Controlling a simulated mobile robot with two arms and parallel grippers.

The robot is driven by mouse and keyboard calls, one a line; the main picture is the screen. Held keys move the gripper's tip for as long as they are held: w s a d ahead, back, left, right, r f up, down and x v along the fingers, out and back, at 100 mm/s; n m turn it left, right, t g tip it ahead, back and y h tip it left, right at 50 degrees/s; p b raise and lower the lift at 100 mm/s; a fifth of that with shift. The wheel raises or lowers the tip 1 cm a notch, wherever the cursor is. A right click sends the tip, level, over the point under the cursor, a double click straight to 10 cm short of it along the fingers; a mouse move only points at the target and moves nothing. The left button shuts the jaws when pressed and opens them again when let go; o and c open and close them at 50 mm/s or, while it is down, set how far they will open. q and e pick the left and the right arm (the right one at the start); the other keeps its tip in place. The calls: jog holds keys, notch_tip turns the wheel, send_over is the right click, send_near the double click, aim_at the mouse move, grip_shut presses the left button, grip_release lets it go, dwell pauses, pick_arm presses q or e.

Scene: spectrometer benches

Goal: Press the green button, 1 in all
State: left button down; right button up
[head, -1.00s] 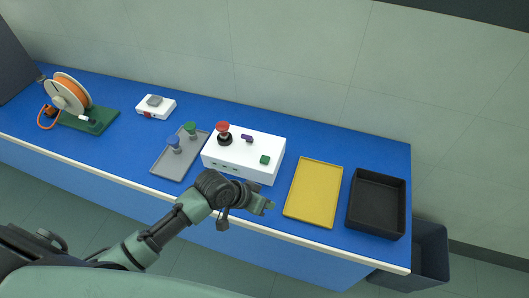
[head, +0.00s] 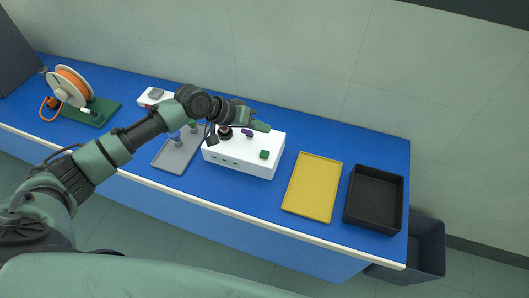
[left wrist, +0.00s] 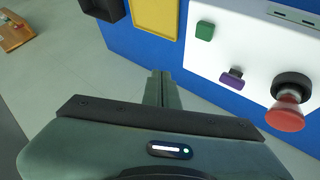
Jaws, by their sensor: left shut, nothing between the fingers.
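The green button (head: 264,154) is a small square block on top of the white box (head: 228,153), near its right front corner. In the left wrist view the green button (left wrist: 205,31) shows clear and uncovered. My left gripper (head: 263,126) is shut and empty. In the head view it appears over the back edge of the box, behind the green button and apart from it. In the left wrist view its closed fingers (left wrist: 158,86) point up the picture, to the lower left of the button. My right gripper is in neither view.
A yellow tray (head: 313,187) and black bin (head: 374,199) stand right; a grey tray (head: 174,157) stands left.

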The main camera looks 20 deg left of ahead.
pick_arm(q)
jog(key=shift+f, duration=0.15)
jog(key=b, duration=0.7)
send_over(262, 154)
notch_tip(262, 154, down, 7)
jog(key=shift+r, duration=0.1)
jog(key=shift+f+b, duration=0.35)
jog(key=shift+f, duration=0.5)
jog(key=shift+f, duration=0.15)
dwell(0.7)
jog(key=shift+f, duration=0.25)
